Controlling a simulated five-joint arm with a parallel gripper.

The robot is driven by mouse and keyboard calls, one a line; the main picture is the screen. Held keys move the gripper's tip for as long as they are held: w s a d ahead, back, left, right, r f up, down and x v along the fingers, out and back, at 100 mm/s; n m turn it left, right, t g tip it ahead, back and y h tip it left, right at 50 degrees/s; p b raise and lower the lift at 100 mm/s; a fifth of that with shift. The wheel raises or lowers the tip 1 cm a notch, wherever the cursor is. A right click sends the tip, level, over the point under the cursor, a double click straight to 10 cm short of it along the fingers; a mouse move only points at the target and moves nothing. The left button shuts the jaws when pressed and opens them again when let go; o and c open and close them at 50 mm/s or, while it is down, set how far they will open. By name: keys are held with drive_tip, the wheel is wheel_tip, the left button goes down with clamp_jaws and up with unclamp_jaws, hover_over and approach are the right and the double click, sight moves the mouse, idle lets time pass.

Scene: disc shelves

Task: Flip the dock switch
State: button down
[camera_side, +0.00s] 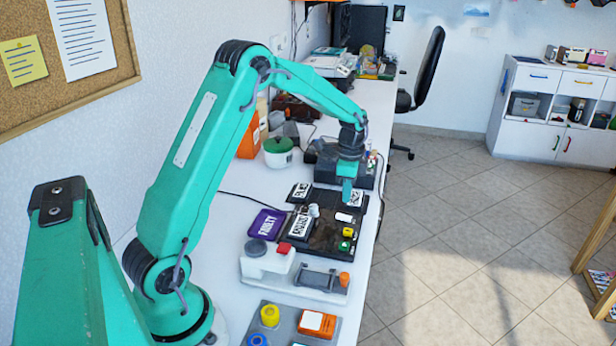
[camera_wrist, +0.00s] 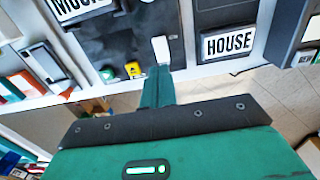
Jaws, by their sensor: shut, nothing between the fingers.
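A black dock panel (camera_side: 322,238) lies on the white bench. It carries a small white switch-like piece (camera_side: 344,217), a yellow piece (camera_side: 348,232) and a green piece (camera_side: 344,246). I cannot tell for sure which one is the dock switch. My gripper (camera_side: 347,196) is shut and empty, pointing down over the panel's far right part. In the wrist view my shut fingers (camera_wrist: 158,86) end right beside the white piece (camera_wrist: 161,48); I cannot tell whether they touch it. The yellow piece (camera_wrist: 133,69) is just left of them.
A HOUSE label (camera_wrist: 229,43) is on a dark block right of the fingers. A purple FAULTY mat (camera_side: 266,223) lies left of the panel. A white device with an orange knob (camera_side: 345,279) stands in front. The bench's right edge is close to the panel.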

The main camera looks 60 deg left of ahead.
wheel_tip(320, 180, up, 9)
drive_tip(key=shift+w+d+f, duration=0.2)
drive_tip(key=shift+w+d, duration=0.2)
drive_tip(key=shift+d, duration=0.05)
drive_tip(key=s+d+r+n+t, duration=0.35)
drive_tip(key=s+d+r, duration=0.55)
drive_tip(key=s, duration=0.3)
drive_tip(key=s+d+n+t, duration=0.1)
drive_tip(key=s+d+n, duration=0.1)
drive_tip(key=s, duration=0.5)
drive_tip(key=s+d+f+n+t, duration=0.1)
drive_tip(key=s+d+n, duration=0.2)
drive_tip(key=s, duration=0.4)
drive_tip(key=shift+f, duration=0.25)
drive_tip(key=shift+s+n, duration=0.1)
drive_tip(key=shift+n, duration=0.15)
